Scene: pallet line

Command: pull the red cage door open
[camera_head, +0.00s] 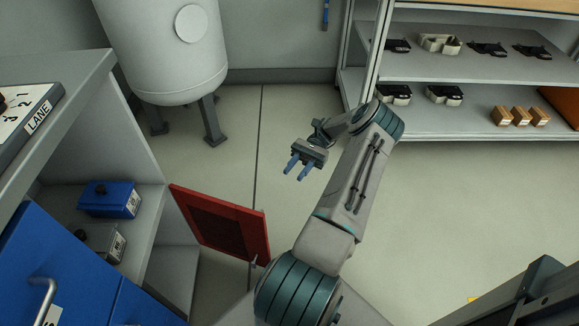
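The red cage door (222,222) has a red frame and a dark panel. It stands swung out from the grey cabinet (150,135) at left, and the compartment beside it is exposed. My gripper (297,172) is above the floor, up and right of the door in the picture, and apart from it. Its two blue fingers are spread with nothing between them. A thin grey part shows by the door's lower right corner; I cannot tell whether it is the handle.
A blue box (110,199) and a grey box (104,241) sit in the cabinet. Blue drawer fronts (60,270) are at lower left. A white tank (165,60) stands behind. Shelves (470,70) with parts stand at upper right.

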